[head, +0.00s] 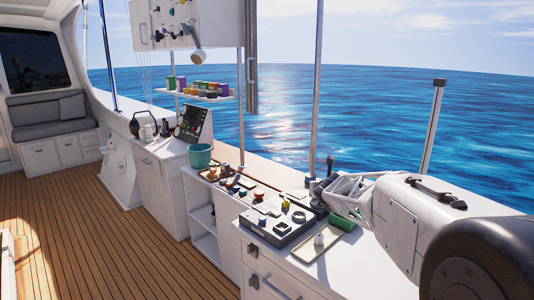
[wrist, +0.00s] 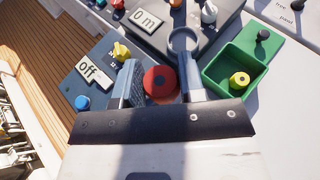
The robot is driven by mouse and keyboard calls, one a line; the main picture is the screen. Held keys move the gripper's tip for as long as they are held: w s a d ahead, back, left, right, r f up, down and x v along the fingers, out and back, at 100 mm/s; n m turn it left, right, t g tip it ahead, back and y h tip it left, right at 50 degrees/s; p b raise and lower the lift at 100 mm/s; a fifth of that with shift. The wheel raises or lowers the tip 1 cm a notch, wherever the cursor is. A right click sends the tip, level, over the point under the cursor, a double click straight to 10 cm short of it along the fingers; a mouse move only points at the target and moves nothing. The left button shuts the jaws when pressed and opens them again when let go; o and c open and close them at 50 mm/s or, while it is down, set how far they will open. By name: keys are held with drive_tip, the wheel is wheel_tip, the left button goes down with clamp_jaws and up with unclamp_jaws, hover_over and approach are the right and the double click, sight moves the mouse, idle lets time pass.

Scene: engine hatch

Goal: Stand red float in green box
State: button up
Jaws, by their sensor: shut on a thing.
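In the wrist view, the round red float (wrist: 160,82) with a dark centre sits between the two fingers of my gripper (wrist: 160,77), which is shut on it. The green box (wrist: 218,76) is open-topped and lies to the right of the gripper. A yellow float (wrist: 240,80) with a dark centre is inside it. The red float is outside the box, to its left. In the head view, the green box (head: 344,221) is partly hidden by my arm, and the red float cannot be made out.
In the wrist view, a green panel with a black knob (wrist: 263,34) adjoins the box. Left of the gripper is a grey panel with an "off" label (wrist: 90,70), a yellow knob (wrist: 121,52) and a blue knob (wrist: 82,102). A grey ring (wrist: 184,40) lies beyond the fingers.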

drive_tip(key=shift+a+r, duration=0.25)
drive_tip(key=shift+a, duration=0.15)
drive_tip(key=shift+d, duration=0.15)
idle(0.7)
drive_tip(key=s+d+f+n+g+y, duration=0.1)
drive_tip(key=s+d+f+n+y, duration=0.15)
drive_tip(key=s+d, duration=0.45)
drive_tip(key=s+d+f+n+y, duration=0.15)
drive_tip(key=s+d+f, duration=0.3)
drive_tip(key=d, duration=0.45)
drive_tip(key=s+f+n+g+y, duration=0.1)
drive_tip(key=s, duration=0.6)
drive_tip(key=s+d+f+n+g+y, duration=0.1)
drive_tip(key=s+f+n+y, duration=0.1)
drive_tip(key=s, duration=0.5)
drive_tip(key=s+d+f+n+g+y, duration=0.1)
drive_tip(key=s+f+y, duration=0.1)
drive_tip(key=s, duration=0.5)
drive_tip(key=shift+s+d+n, duration=0.25)
drive_tip(key=shift+n, duration=0.05)
drive_tip(key=shift+w, duration=0.1)
